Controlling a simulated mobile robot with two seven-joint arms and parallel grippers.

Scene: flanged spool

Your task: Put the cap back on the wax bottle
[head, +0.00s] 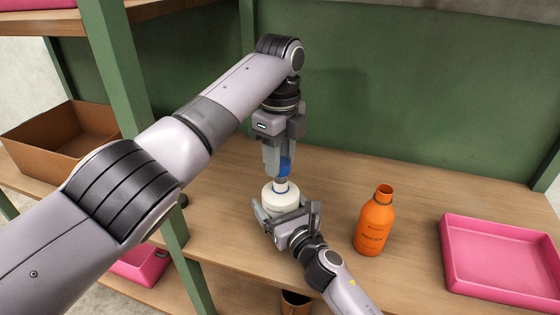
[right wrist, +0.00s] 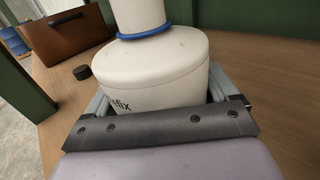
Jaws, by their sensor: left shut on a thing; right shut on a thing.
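A white bottle (head: 277,203) with a blue ring round its neck stands upright on the wooden shelf; it also shows in the right wrist view (right wrist: 150,70), with only "fix" of its print readable. My right gripper (head: 288,215) is shut on the bottle's body from the front, one jaw on each side. My left gripper (head: 279,170) points down right above the bottle's neck and is shut on a blue cap (head: 285,165), partly hidden by the fingers. Whether the cap touches the neck cannot be told. The bottle's top is out of the right wrist view.
An orange bottle (head: 374,225) with an open neck stands right of the white one. A pink tray (head: 447,262) is at the far right. A small dark round object (right wrist: 82,72) lies near the green post (head: 170,235). A brown box (head: 45,155) is at left.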

